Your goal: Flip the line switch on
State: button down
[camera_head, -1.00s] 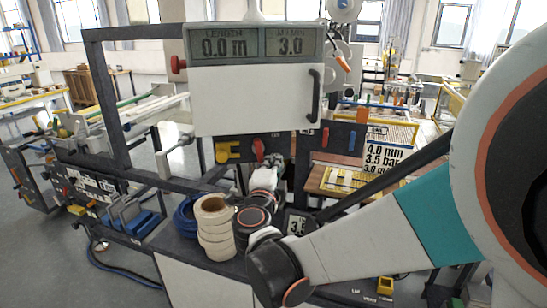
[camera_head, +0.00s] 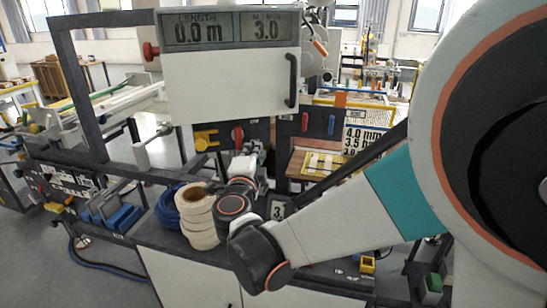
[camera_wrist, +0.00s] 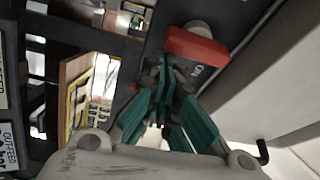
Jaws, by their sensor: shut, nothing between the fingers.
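A red switch handle (camera_head: 237,135) stands out from the dark panel under the white cabinet in the head view. In the wrist view a red handle (camera_wrist: 195,46), seemingly the same one, is close up, with a pale label reading about "ON" beside it. My gripper (camera_wrist: 164,68) is shut and empty, its green-sided fingers together just beside the red handle. I cannot tell whether they touch it. In the head view my wrist hides most of the gripper, which is below and slightly right of the handle.
A yellow handle (camera_head: 206,140) is left of the red one; smaller red (camera_head: 304,121) and blue (camera_head: 331,124) handles are to the right. White rolls (camera_head: 198,215) and a blue coil stand on the bench. The cabinet (camera_head: 232,85) overhangs the panel.

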notch_tip(320, 180, up, 6)
jog(key=n+t+y, duration=0.3)
jog(key=n+y, duration=0.4)
jog(key=n, duration=1.4)
jog(key=p+v, duration=0.1)
jog(key=v, duration=0.9)
jog(key=w+d+r+n+h+p, duration=0.1)
jog(key=d+r+n+h+p, duration=0.1)
jog(key=d+r, duration=0.35)
jog(key=d+r+n+h+p, duration=0.1)
jog(key=d+r+p, duration=0.15)
jog(key=d, duration=0.65)
jog(key=s+d+f+m+g+b, duration=0.2)
jog(key=s+f+m+g, duration=0.2)
jog(key=s+f+g, duration=0.8)
jog(key=s+f, duration=0.3)
jog(key=s, duration=0.1)
jog(key=shift+d+h+b, duration=0.3)
jog(key=shift+d+h, duration=0.05)
jog(key=shift+h, duration=0.05)
